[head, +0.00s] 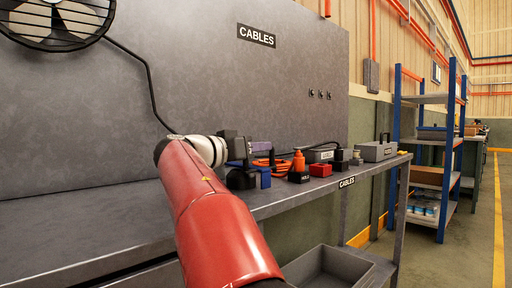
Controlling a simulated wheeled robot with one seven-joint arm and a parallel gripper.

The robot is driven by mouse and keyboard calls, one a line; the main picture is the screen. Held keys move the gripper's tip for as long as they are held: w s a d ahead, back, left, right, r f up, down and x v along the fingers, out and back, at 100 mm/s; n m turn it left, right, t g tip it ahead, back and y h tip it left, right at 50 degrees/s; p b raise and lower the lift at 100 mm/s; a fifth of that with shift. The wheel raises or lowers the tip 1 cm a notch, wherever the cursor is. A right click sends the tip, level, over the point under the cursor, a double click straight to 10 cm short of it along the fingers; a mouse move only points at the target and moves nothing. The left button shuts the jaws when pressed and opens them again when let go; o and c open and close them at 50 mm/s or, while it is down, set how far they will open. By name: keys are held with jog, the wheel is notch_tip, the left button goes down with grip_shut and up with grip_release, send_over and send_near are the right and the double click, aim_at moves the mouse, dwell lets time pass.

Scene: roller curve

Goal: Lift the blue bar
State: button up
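A small blue block (265,178), the only blue piece I see on the bench, stands near the front edge of the grey workbench (120,220). It is small in the view, and I cannot tell whether it is the whole bar. My gripper (246,160) is dark, at the end of my red arm and white wrist, just left of and slightly above the blue block. The fingers are too small and dark to read, so I cannot tell whether they are open or shut or touching the block.
A red block (320,170), an orange bottle-like item (299,162), orange cable (268,163) and grey boxes (376,151) crowd the bench to the right. A grey backboard (200,90) rises behind. A grey bin (325,268) is below. The bench's left part is clear.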

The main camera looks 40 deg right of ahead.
jog(key=shift+d, duration=0.25)
grip_shut()
